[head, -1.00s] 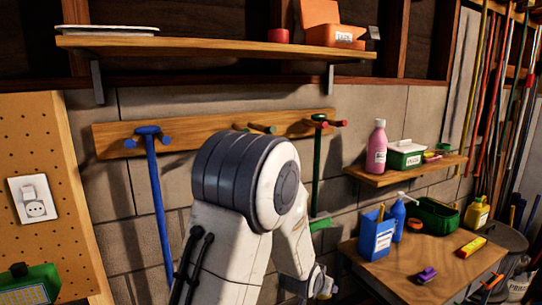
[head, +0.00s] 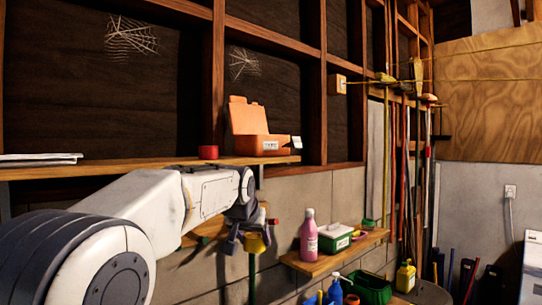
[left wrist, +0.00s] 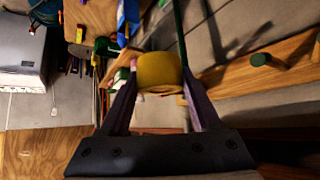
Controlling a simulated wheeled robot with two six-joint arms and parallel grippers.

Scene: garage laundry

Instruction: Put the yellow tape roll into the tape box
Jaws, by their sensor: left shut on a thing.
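My left gripper (head: 243,240) is in front of the wall, just below the upper shelf. It is shut on the yellow tape roll (head: 256,243), which hangs between its fingers. In the left wrist view the yellow tape roll (left wrist: 160,73) sits between the two fingertips (left wrist: 158,88). An orange box (head: 262,145) with its lid raised stands on the upper shelf, above and right of the gripper. It looks like the tape box, but its front label is too small to read surely. Its inside is hidden. My right gripper is not in view.
A red roll (head: 208,152) stands left of the orange box on the upper shelf (head: 110,170). Long-handled tools lean at the right.

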